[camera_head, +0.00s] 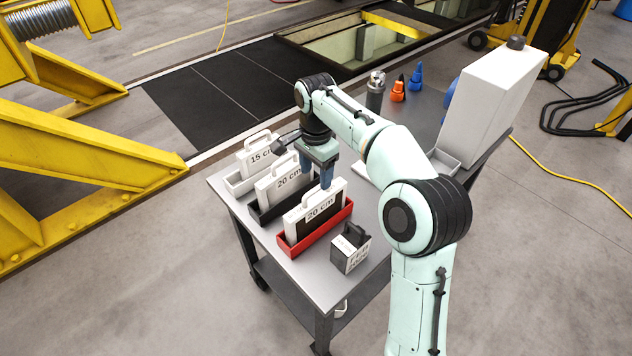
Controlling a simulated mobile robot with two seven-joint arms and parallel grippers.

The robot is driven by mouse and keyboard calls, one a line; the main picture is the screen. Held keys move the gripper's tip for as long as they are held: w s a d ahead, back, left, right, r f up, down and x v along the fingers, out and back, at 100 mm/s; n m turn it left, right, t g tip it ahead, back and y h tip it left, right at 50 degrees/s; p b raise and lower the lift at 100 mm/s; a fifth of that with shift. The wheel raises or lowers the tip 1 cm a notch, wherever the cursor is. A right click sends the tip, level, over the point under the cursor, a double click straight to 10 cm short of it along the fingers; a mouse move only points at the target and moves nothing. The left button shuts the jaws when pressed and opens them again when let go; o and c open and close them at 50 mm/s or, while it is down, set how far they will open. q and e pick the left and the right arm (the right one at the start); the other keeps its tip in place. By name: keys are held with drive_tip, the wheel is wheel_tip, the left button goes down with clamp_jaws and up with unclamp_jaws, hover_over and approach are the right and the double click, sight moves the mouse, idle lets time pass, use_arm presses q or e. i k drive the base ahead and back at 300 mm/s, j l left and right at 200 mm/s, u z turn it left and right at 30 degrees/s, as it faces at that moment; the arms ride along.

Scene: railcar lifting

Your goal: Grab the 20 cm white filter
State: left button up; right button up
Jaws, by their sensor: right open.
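A white filter labelled "20 cm" (272,193) stands upright in a black tray (262,214) on the cart's left side. A second filter labelled "20 cm" (300,216), white with a dark panel, stands in a red tray (291,250) in front of it. A white filter labelled "15 cm" (249,161) stands in a white tray (235,185) behind. My right gripper (317,175) is open, fingers pointing down, at the right ends of the two 20 cm filters. It overlaps them in the picture; I cannot tell whether it touches either. My left gripper is not in view.
The grey cart top (221,189) also holds a small dark-and-white box (350,250), orange and blue bottles (398,90) and a tall white container (488,100). A yellow steel frame (80,160) stands left.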

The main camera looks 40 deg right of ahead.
sight(283, 180)
drive_tip(key=k, duration=1)
